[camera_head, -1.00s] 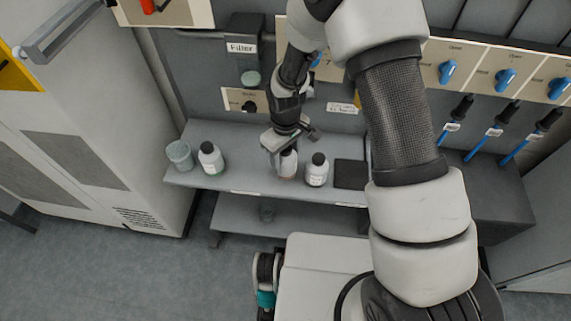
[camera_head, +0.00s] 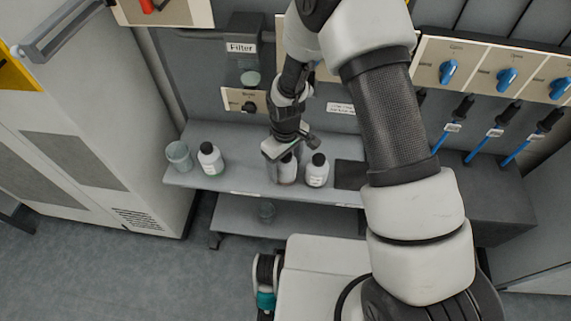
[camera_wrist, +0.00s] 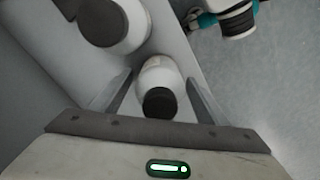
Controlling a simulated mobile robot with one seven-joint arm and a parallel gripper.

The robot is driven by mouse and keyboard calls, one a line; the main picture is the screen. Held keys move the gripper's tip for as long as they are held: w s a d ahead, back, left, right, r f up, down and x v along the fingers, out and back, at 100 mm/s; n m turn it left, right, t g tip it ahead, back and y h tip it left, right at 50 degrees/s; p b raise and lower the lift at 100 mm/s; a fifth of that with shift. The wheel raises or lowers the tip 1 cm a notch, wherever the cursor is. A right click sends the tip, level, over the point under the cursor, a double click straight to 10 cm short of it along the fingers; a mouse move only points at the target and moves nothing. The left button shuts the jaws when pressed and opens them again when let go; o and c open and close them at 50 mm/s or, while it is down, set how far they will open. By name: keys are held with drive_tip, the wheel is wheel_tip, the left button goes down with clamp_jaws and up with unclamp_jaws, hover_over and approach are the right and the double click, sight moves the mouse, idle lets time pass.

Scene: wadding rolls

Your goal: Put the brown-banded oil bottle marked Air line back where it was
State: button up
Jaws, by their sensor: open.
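A white bottle with a black cap (camera_head: 286,176) stands upright at the shelf's front, under my gripper (camera_head: 284,160). In the wrist view this bottle (camera_wrist: 160,76) sits between the two fingers of my gripper (camera_wrist: 162,92), with gaps at its sides. The gripper is open around it. Its label and band cannot be read from here, and the gripper hides its top in the head view. A second white bottle with a black cap (camera_head: 317,171) stands just to the right; a dark-capped bottle also shows close by in the wrist view (camera_wrist: 115,25).
The grey shelf (camera_head: 235,182) also holds another white bottle (camera_head: 210,159) and a translucent cup (camera_head: 179,156) at the left. A dark square pad (camera_head: 350,174) lies at the right.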

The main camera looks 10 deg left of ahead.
wheel_tip(320, 180, up, 12)
drive_tip(key=shift+r+p, duration=0.1)
drive_tip(key=shift+p, duration=0.85)
drive_tip(key=s+d+r+m+t, duration=0.1)
drive_tip(key=s+d+r+m, duration=0.1)
drive_tip(key=d+r, duration=0.5)
drive_tip(key=s+d+r+m+t, duration=0.2)
drive_tip(key=d+r+m, duration=0.15)
drive_tip(key=r, duration=0.65)
drive_tip(key=s+d+r+m+t, duration=0.1)
drive_tip(key=s+d+r, duration=0.2)
drive_tip(key=d+r, duration=0.45)
drive_tip(key=s+d+r+m+t, duration=0.1)
drive_tip(key=s+d+r+m, duration=0.1)
drive_tip(key=s+r, duration=0.3)
drive_tip(key=s+m, duration=0.1)
drive_tip(key=s, duration=0.2)
drive_tip(key=shift+s+d+r+m+t, duration=0.15)
drive_tip(key=shift+d+r+m+t, duration=0.05)
drive_tip(key=shift+d+m+t, duration=0.15)
drive_tip(key=shift+s, duration=0.1)
